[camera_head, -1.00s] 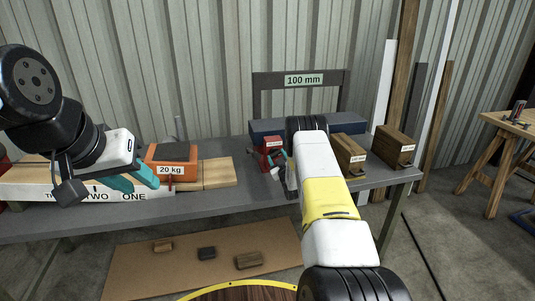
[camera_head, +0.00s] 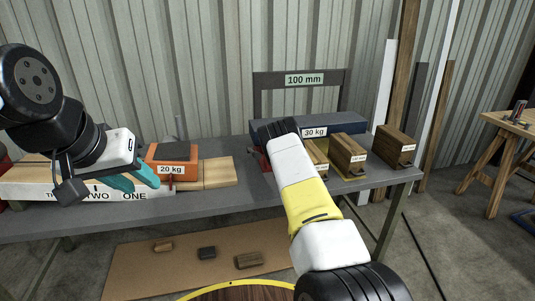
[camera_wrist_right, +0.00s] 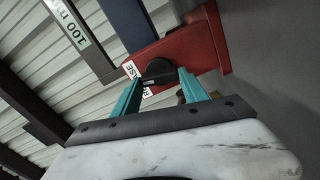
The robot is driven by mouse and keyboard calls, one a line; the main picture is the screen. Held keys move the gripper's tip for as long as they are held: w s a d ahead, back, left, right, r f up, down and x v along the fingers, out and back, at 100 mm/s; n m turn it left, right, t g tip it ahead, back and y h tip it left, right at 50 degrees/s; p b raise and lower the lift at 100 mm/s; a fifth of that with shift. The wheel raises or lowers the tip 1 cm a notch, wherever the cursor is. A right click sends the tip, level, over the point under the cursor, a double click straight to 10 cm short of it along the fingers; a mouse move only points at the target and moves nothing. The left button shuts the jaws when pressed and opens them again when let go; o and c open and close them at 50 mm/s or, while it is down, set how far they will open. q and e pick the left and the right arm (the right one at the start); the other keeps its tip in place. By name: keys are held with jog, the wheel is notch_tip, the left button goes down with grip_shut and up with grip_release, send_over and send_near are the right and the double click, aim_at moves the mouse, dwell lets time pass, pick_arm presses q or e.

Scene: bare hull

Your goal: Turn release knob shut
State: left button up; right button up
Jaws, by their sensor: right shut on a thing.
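The release knob (camera_wrist_right: 158,72) is a black knob on the face of a red block (camera_wrist_right: 196,46) in the right wrist view. A partly covered white label (camera_wrist_right: 131,70) beside it shows the letters "SE". My right gripper (camera_wrist_right: 163,80) has its two teal fingers on either side of the knob and is shut on it. In the head view my right arm hides the knob and the right fingers; only a sliver of the red block (camera_head: 264,160) shows. My left gripper (camera_head: 135,181) hangs over the left of the bench, its teal fingers apart and empty, near the orange 20 kg block.
The grey bench (camera_head: 225,200) carries an orange 20 kg block (camera_head: 170,172), a blue 30 kg block (camera_head: 335,124) and wooden blocks (camera_head: 393,146). A grey frame labelled 100 mm (camera_head: 305,79) stands behind. A board (camera_head: 125,270) with small blocks lies below.

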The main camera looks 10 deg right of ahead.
jog(key=shift+f+n, duration=0.15)
jog(key=shift+n, duration=1.15)
jog(key=o, duration=1.4)
jog(key=s, duration=0.8)
jog(key=shift+d, duration=0.15)
